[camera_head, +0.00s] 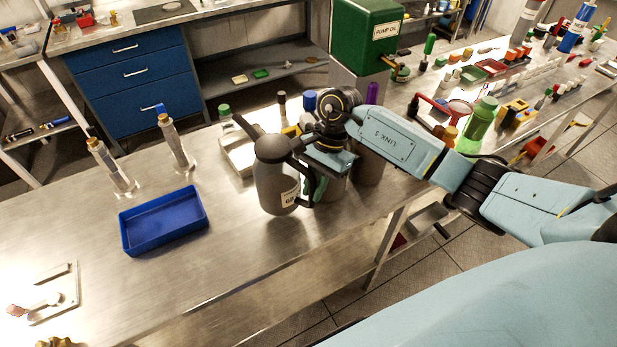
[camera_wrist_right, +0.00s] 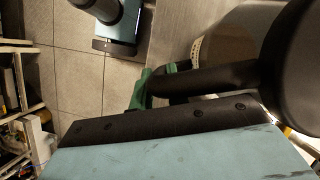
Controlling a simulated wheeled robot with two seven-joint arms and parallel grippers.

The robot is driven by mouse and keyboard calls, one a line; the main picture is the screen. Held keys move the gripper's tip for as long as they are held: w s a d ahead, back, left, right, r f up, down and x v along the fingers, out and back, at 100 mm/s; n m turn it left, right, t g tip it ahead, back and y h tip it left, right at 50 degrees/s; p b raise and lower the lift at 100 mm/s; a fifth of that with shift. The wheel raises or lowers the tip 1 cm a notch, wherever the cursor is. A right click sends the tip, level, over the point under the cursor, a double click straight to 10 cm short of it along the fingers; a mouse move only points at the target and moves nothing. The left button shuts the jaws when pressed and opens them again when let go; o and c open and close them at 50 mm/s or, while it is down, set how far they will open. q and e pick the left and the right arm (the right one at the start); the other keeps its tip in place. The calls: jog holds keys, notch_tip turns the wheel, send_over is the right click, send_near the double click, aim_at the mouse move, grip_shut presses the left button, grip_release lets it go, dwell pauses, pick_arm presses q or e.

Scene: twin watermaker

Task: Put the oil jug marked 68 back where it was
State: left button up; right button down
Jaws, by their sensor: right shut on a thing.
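The grey oil jug (camera_head: 272,182) has a black lid, spout and handle and a white label that seems to read 68. It is upright at the middle of the metal bench (camera_head: 235,255); I cannot tell whether its base touches the top. My right gripper (camera_head: 312,188) is shut on the jug's black handle, from the right side. In the right wrist view, the green fingers (camera_wrist_right: 150,90) are at the dark handle (camera_wrist_right: 205,80), and the jug body (camera_wrist_right: 228,42) fills the upper right. My left gripper is not in view.
A green pump oil tank (camera_head: 366,38) stands behind my right arm. Grey containers (camera_head: 368,165) stand close right of the jug. The bench front left of the jug is clear.

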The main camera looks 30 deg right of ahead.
jog(key=shift+w+a+f+p, duration=0.15)
jog(key=shift+f+p, duration=0.2)
jog(key=shift+f, duration=1.95)
jog(key=shift+f, duration=0.1)
jog(key=c, duration=1.8)
grip_release()
jog(key=shift+f, duration=0.2)
jog(key=o, duration=0.4)
jog(key=shift+o, duration=0.2)
jog(key=shift+r, duration=0.15)
jog(key=b+v, duration=0.2)
jog(key=v, duration=1)
